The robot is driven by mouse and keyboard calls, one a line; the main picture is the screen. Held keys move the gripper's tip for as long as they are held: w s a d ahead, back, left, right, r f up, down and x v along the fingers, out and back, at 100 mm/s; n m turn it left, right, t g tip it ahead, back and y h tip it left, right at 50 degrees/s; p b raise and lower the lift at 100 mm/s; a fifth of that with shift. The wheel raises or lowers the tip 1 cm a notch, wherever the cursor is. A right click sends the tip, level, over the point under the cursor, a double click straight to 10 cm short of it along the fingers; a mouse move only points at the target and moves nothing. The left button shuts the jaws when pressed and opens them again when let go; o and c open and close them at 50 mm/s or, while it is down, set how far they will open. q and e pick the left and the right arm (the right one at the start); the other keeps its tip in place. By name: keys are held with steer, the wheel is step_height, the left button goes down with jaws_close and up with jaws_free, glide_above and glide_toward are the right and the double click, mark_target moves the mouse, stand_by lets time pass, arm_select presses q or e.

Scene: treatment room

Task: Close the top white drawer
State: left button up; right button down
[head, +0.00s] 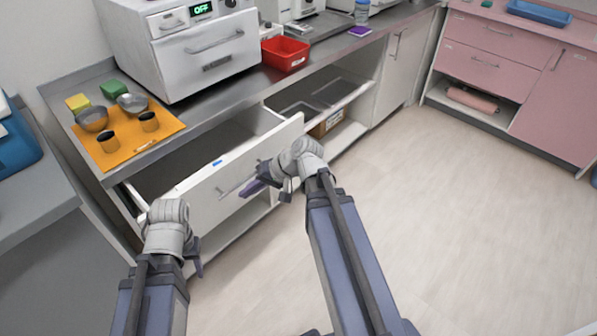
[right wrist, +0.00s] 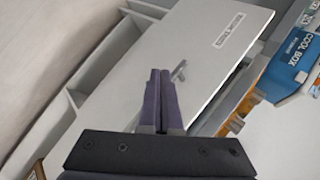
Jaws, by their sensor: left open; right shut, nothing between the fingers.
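The top white drawer (head: 205,199) under the grey counter is pulled open, and its hollow inside shows behind the front panel. Its bar handle (head: 228,190) is on the middle of the front. My right gripper (head: 248,188) is shut and empty, close in front of the drawer front by the handle. In the right wrist view its closed purple fingers (right wrist: 160,92) point at the white front (right wrist: 185,45), with the handle (right wrist: 180,70) just beyond the tips. Contact cannot be told. My left gripper (head: 198,266) is open, low near the drawer's left end, mostly hidden by its wrist.
On the counter are an orange mat (head: 122,152) with bowls and cups, a white oven-like device (head: 190,50) and a red bin (head: 285,53). Open shelves (head: 345,133) are right of the drawer. A grey surface (head: 30,200) stands at left. The floor (head: 450,220) at right is clear.

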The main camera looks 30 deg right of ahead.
mark_target(258, 127)
steer(key=w+d+f+m+t+h+b, duration=0.1)
steer(key=d+f+m+t+b, duration=0.25)
steer(key=d+b, duration=0.45)
steer(key=d+f+m+t+b, duration=0.25)
steer(key=d+t+b, duration=0.3)
steer(key=d, duration=0.55)
steer(key=w+d+f+m+t+h+b, duration=0.1)
steer(key=d+f+m+t+b, duration=0.2)
steer(key=d+b, duration=0.55)
arm_select(q)
step_height(258, 127, down, 24)
steer(key=shift+p, duration=0.4)
arm_select(e)
steer(key=w+a+m, duration=0.1)
steer(key=w+a, duration=0.3)
steer(key=w, duration=0.9)
steer(key=shift+w+r, duration=0.2)
steer(key=shift+r, duration=0.1)
arm_select(q)
steer(key=shift+r, duration=0.1)
arm_select(e)
steer(key=shift+a, duration=0.1)
